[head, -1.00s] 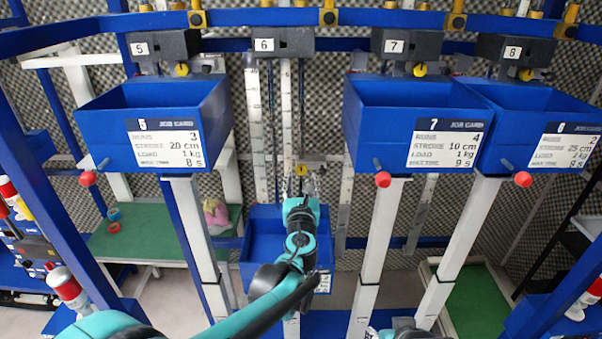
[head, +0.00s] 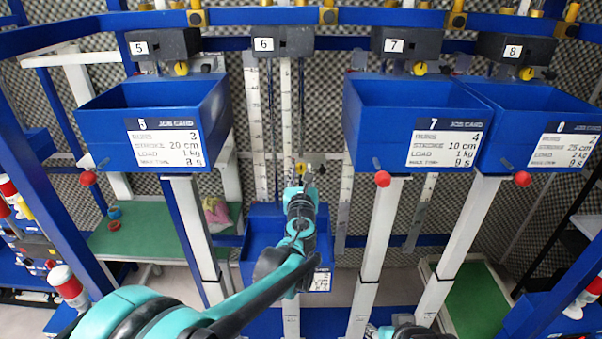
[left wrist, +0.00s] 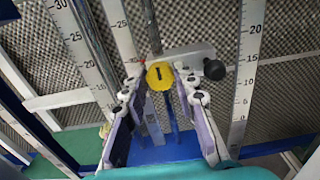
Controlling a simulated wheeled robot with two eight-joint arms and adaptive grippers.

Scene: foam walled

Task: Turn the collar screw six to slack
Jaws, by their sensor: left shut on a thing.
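The collar screw of station six is a yellow disc with a dark slot (head: 301,168), low on the rail under the black block marked 6 (head: 283,42). In the left wrist view the yellow screw (left wrist: 160,75) sits between my fingertips, its slot close to upright. My left gripper (left wrist: 160,84) is shut on it, a finger on each side. In the head view the left gripper (head: 300,186) reaches up to the screw from below, in front of the low blue bin (head: 262,222). A grey collar (left wrist: 190,55) with a black knob (left wrist: 214,69) lies behind the screw.
Blue bins with job cards stand at stations five (head: 150,98), seven (head: 410,98) and eight (head: 540,105), on both sides of my left arm. Red knobs (head: 382,179) jut from their fronts. Scale rails flank the gripper. A teal and dark part of mine shows at the bottom edge.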

